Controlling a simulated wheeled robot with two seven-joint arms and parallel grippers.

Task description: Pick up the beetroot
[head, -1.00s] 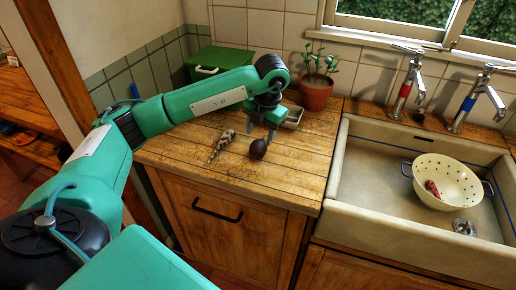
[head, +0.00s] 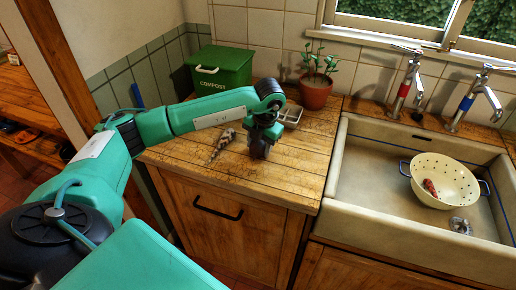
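The beetroot (head: 258,152) is dark and round and sits on the wooden worktop (head: 300,168), left of the sink. My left gripper (head: 261,149) points down right at the beetroot, with its fingers low around it and hiding much of it. I cannot tell whether the fingers press on it or stand a little apart. My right gripper is not in view.
A pale speckled long item (head: 222,142) lies left of the beetroot. A small pale dish (head: 291,114), a potted plant (head: 315,93) and a green compost bin (head: 222,69) stand behind. The sink (head: 376,174) at the right holds a cream colander (head: 455,178) with a reddish item.

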